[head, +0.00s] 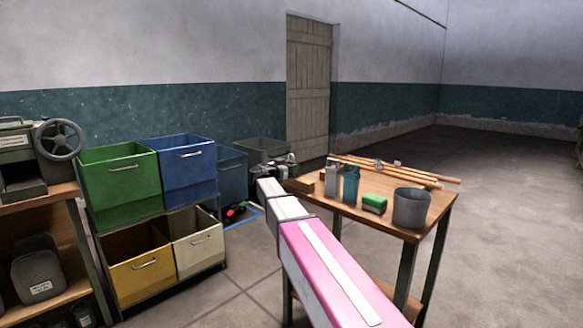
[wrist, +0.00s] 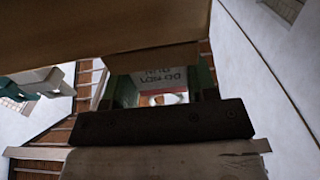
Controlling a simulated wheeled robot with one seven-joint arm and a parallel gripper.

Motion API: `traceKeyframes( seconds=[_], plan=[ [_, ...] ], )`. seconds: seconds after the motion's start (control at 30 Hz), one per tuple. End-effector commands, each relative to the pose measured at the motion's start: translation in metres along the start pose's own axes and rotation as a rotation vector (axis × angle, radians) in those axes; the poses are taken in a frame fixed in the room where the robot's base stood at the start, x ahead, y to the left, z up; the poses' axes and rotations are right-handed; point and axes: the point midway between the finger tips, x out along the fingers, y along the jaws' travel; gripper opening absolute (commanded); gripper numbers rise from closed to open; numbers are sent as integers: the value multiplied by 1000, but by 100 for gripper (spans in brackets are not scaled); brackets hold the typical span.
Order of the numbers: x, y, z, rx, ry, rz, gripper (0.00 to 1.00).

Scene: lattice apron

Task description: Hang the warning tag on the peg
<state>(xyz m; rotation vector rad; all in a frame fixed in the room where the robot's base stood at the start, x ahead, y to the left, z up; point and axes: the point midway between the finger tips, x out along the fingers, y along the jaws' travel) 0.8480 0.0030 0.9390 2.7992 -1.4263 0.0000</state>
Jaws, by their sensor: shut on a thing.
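In the wrist view, my gripper (wrist: 155,84) shows as a dark crossbar with a finger on each side. A pale panel with dark, upside-down lettering, which looks like the warning tag (wrist: 172,82), shows between the fingers. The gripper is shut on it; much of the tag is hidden. In the head view my pink and white arm reaches from the lower right toward the bins and table, and its far end is hard to separate from dark clutter. I cannot make out the peg in either view.
A wooden table (head: 425,212) holds a grey bucket (head: 411,208), a green sponge-like block (head: 374,203), bottles and long rods. Coloured bins (head: 120,183) and a shelf stand at left. A broad brown surface (wrist: 90,35) fills the wrist view's upper left. Floor at right is open.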

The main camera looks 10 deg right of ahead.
Motion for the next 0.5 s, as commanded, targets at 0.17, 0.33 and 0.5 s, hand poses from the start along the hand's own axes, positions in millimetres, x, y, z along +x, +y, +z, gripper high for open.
traceKeyframes(
  seconds=[0.17, 0.33, 0.5],
  plan=[
    [0, 0, 0, 0, 0, 0, 32],
    [0, 0, -4, 0, 0, 0, 32],
    [0, 0, -10, 0, 0, 0, 32]
  ],
)
